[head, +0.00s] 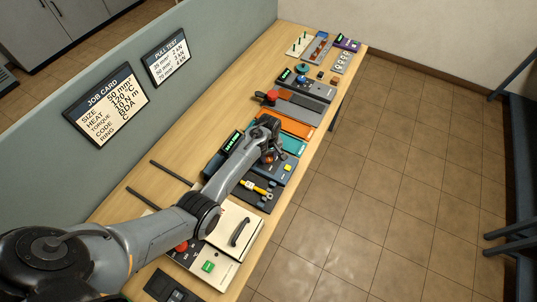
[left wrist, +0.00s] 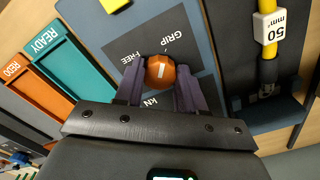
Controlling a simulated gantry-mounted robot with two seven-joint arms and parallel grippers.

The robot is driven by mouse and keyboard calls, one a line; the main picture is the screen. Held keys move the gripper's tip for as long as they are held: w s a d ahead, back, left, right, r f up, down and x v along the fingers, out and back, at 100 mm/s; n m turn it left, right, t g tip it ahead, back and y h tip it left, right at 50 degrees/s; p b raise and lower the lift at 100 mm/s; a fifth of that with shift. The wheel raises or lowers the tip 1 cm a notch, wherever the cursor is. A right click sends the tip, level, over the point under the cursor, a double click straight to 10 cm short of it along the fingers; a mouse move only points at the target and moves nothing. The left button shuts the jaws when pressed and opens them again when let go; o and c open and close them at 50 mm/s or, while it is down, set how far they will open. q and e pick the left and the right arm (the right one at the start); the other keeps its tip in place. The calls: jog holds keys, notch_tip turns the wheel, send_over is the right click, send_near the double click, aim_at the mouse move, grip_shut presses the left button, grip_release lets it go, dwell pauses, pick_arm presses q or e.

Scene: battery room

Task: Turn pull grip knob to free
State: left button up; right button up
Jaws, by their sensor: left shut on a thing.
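The pull grip knob (left wrist: 160,72) is a small orange knob with a white mark, on a dark plate in the left wrist view. The word FREE is printed at its upper left and GRIP above it. I cannot tell which word the mark points to. My left gripper (left wrist: 161,83) is shut on the knob, one purple finger on each side. In the head view my left gripper (head: 268,156) reaches down to the blue-grey panel, and the arm hides part of that panel. My right gripper is not in view.
A yellow button (head: 288,168) is on the same panel. A yellow cable with a 50 mm² tag (left wrist: 270,28) lies beside it. Teal (left wrist: 66,63) and orange trays stand on the other side. A cream box with a black handle (head: 240,231) is nearer on the bench.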

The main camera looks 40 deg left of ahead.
pick_arm(q)
jog(key=shift+r+n+p, duration=0.2)
jog(key=shift+n+p, duration=0.35)
jog(key=shift+n, duration=0.35)
jog(key=n+p, duration=0.1)
jog(key=n, duration=0.1)
jog(key=shift+n, duration=0.3)
jog(key=shift+f+n+p, duration=0.1)
jog(key=shift+n+p, duration=0.25)
jog(key=shift+n, duration=0.55)
jog(key=n, duration=0.2)
jog(key=shift+w+n, duration=0.15)
jog(key=shift+n, duration=0.25)
jog(key=n, duration=0.3)
jog(key=shift+f+n+b, duration=0.1)
jog(key=shift+n+b, duration=0.85)
jog(key=shift+n, duration=1.25)
jog(key=o, duration=1)
